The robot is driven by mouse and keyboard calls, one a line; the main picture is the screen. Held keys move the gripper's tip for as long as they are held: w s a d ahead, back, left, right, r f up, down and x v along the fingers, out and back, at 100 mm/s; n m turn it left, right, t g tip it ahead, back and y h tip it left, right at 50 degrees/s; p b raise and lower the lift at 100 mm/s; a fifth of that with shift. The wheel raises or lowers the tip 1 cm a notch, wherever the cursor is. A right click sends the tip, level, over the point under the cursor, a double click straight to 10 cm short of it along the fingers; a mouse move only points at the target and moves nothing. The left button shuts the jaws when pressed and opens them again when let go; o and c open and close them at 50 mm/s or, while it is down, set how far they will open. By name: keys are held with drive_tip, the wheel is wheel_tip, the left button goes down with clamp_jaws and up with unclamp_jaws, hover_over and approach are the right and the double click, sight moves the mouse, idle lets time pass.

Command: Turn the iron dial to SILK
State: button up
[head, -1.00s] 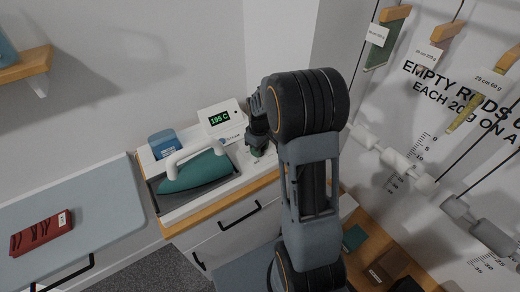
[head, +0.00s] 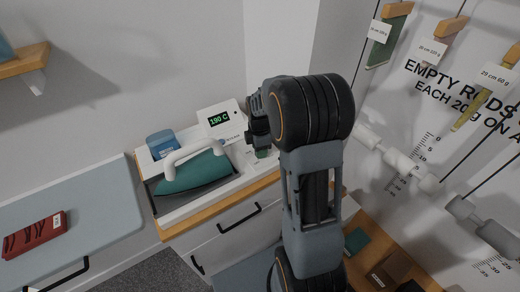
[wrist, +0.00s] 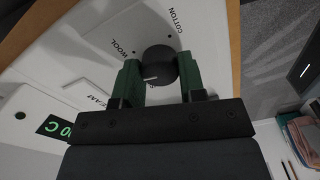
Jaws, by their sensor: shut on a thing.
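The dial (wrist: 158,68) is a dark round knob with a white pointer line on a white panel in the wrist view. My gripper (wrist: 159,60) is shut on it, with one green finger on each side. WOOL (wrist: 120,47) and COTTON (wrist: 174,20) are printed around the dial. I cannot read a SILK mark; the fingers and jaw cover part of the panel. The pointer line faces left and slightly down in that view. In the head view, the green iron (head: 194,174) with a white handle rests on its station, left of my gripper (head: 262,152).
The green display (head: 219,118) reads 190 C. A blue container (head: 162,143) stands behind the iron. Hanging rods and weights line the right wall.

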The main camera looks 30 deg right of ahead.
drive_tip(key=n, duration=0.5)
drive_tip(key=shift+b, duration=0.35)
drive_tip(key=n, duration=0.5)
drive_tip(key=shift+n, duration=0.4)
drive_tip(key=o, duration=0.9)
wheel_tip(320, 180, up, 14)
drive_tip(key=shift+f+b, duration=0.1)
drive_tip(key=shift+b, duration=0.25)
idle(0.3)
